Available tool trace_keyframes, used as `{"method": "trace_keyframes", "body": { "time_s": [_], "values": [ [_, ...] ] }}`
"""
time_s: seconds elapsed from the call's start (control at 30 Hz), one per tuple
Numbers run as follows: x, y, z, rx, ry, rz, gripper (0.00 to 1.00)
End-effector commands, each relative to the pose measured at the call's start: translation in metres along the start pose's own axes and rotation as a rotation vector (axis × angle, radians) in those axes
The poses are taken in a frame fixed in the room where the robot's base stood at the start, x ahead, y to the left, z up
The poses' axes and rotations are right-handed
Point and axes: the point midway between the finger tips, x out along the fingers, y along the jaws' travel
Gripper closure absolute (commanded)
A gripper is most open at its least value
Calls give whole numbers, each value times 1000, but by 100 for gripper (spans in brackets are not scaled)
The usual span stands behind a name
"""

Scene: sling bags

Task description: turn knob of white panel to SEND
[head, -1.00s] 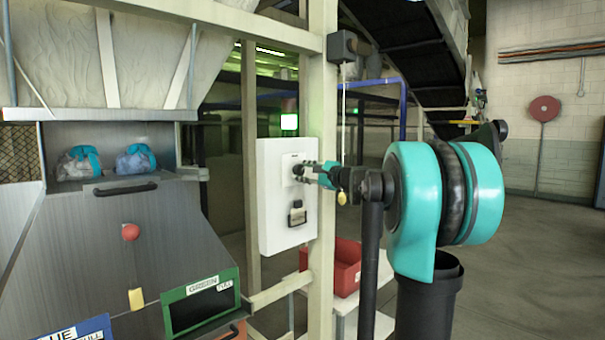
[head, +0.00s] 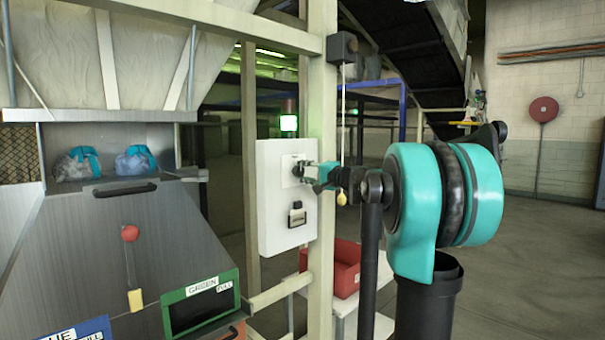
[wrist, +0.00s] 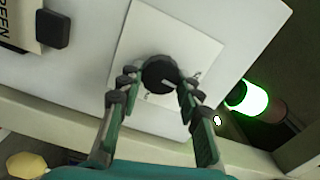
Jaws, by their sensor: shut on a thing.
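The white panel (head: 270,205) is fixed to a cream upright post, with a pale square plate near its top. The black round knob (wrist: 158,73) sits on that plate in the wrist view. A light pointer mark shows on its lower-right side; small lettering by it is too small to read. My gripper (head: 312,174) reaches the panel from the right. In the wrist view my gripper (wrist: 156,85) has its fingers on either side of the knob, shut on it. In the head view the fingers hide most of the knob.
A cord with a yellow end (head: 341,198) hangs by my gripper. A red bin (head: 345,268) stands below. Open floor lies to the right.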

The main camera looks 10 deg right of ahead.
Motion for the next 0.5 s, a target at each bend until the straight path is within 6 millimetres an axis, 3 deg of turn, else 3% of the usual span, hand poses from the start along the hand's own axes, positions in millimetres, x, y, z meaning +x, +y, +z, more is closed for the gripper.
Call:
{"method": "trace_keyframes", "body": {
  "time_s": [0.5],
  "values": [
    [0, 1, 1, -69, -2, 2, 94]
  ]
}}
